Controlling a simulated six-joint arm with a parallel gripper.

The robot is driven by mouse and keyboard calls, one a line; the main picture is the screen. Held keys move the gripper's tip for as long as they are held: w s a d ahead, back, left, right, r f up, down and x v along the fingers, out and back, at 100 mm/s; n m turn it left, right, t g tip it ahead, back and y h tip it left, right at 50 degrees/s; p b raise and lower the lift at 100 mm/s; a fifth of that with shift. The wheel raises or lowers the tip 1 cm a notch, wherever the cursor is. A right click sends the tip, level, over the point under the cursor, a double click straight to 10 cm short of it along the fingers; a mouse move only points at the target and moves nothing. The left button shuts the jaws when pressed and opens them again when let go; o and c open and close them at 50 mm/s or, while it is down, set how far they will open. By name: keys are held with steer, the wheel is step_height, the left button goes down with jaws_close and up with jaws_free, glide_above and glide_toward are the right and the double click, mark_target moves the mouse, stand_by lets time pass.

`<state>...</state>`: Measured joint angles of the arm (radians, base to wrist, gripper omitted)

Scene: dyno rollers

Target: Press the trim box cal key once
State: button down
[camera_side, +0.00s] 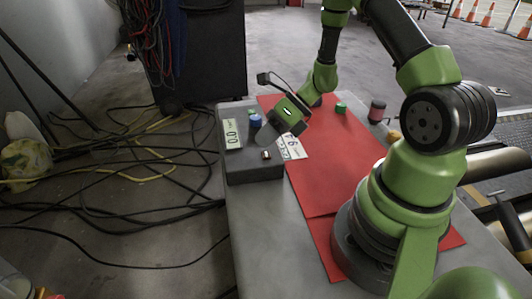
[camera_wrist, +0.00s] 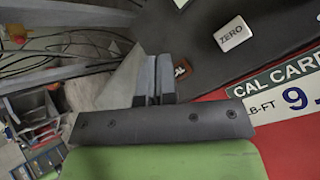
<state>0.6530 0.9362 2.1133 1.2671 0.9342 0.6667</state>
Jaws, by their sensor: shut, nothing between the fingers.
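The trim box (camera_side: 255,172) is a dark grey box at the left end of the table, with a 0.0 display (camera_side: 232,134) and a blue knob (camera_side: 255,120). A small pale and reddish key (camera_side: 266,155) shows near its front edge. In the wrist view, a white key marked ZERO (camera_wrist: 234,34) lies on the dark top. A small orange-brown key (camera_wrist: 182,68) sits just right of my fingertips, partly hidden by them; its label is not readable. My gripper (camera_side: 264,136) is shut and empty, tilted down over the box; its fingers also show in the wrist view (camera_wrist: 154,74). Contact cannot be told.
A white CAL CARD (camera_side: 291,146) lies on the red mat (camera_side: 335,175) right beside the box; it also shows in the wrist view (camera_wrist: 285,88). A green-topped item (camera_side: 341,108) and a dark jar (camera_side: 377,111) stand farther back. Cables cover the floor at left.

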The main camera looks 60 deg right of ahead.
mark_target(266, 152)
steer(key=shift+f, duration=0.1)
steer(key=shift+f, duration=0.3)
steer(key=shift+f, duration=0.4)
stand_by(0.7)
steer(key=shift+r, duration=0.85)
steer(key=shift+r, duration=2.5)
